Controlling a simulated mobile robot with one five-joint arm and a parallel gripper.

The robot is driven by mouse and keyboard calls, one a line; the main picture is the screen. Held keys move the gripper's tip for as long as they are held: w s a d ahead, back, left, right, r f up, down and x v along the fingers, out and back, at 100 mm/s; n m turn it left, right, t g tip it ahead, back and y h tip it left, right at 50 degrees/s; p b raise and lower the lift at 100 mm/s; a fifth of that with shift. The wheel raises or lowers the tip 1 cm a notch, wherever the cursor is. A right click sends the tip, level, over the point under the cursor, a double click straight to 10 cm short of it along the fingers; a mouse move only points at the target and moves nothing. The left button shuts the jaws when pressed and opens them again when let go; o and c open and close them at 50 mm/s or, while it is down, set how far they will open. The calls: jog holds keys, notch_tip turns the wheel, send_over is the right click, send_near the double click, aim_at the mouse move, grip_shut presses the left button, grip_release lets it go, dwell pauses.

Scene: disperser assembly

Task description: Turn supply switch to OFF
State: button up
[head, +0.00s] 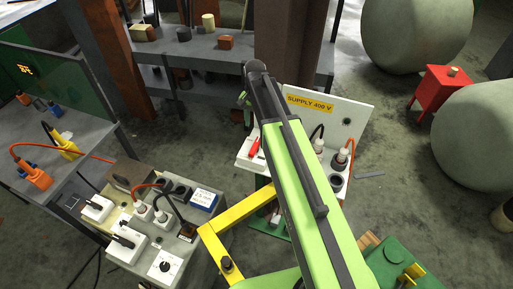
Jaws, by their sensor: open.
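The supply board (345,113) is a white panel with a yellow label (309,103) reading "SUPPLY 400 V". It stands right of centre, with plugs in sockets on the ledge below. A small red piece (254,147) sits at the ledge's left end; I cannot tell whether it is the supply switch or its position. My green arm crosses in front of the board and hides its middle. My gripper (245,102) hangs from the arm's far end, above and left of the red piece, small and partly hidden. It is open and appears apart from the board.
A bench at lower left holds white socket boxes, a rotary knob (165,266) and plugs with cables. A side table (60,185) carries orange and yellow plugs. Shelves stand behind the arm. Large grey spheres and a red stool (440,88) are at right.

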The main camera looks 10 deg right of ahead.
aim_at(256, 145)
notch_tip(256, 145, down, 13)
jog(key=b, duration=1.1)
jog(key=shift+f+b, duration=0.15)
jog(key=shift+b, duration=0.15)
jog(key=shift+s, duration=0.1)
grip_shut()
